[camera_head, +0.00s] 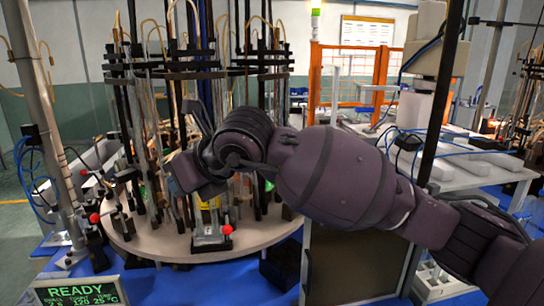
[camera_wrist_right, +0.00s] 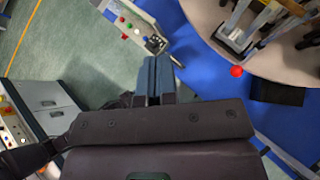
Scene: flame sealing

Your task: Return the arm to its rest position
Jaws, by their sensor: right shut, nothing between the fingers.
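My right arm comes in from the right in the head view, across the front of the round carousel table (camera_head: 250,236). My dark right gripper (camera_head: 188,172) is at the arm's left end, in front of the carousel's rods and tubes. In the right wrist view my right gripper's blue-grey fingers (camera_wrist_right: 155,68) are together, with nothing between them. Below them lie the floor and the blue base (camera_wrist_right: 203,62). My left gripper is not in view.
A red knob (camera_head: 227,230) marks a clamp on the carousel's front edge. A green READY display (camera_head: 76,291) stands at lower left. A button panel (camera_wrist_right: 135,27) lies beyond my fingers. An orange frame (camera_head: 314,85) and a white bench (camera_head: 470,165) are behind and right.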

